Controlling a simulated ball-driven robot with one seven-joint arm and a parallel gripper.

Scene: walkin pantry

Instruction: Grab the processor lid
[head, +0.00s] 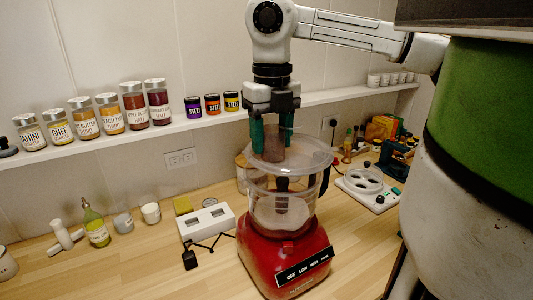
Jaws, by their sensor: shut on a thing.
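The food processor has a red base (285,262) and a clear bowl (282,212), and stands upright on the wooden counter. Its clear lid (308,158) is at the top of the bowl, with a brownish upright feed tube (273,146). I cannot tell whether the lid is seated on the rim or slightly raised. My gripper (271,150) points down from above, its green fingers on either side of the tube and shut on it. Part of the tube is hidden behind the fingers.
A shelf with labelled jars (108,112) runs along the wall behind. A white appliance (366,188) is at right.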

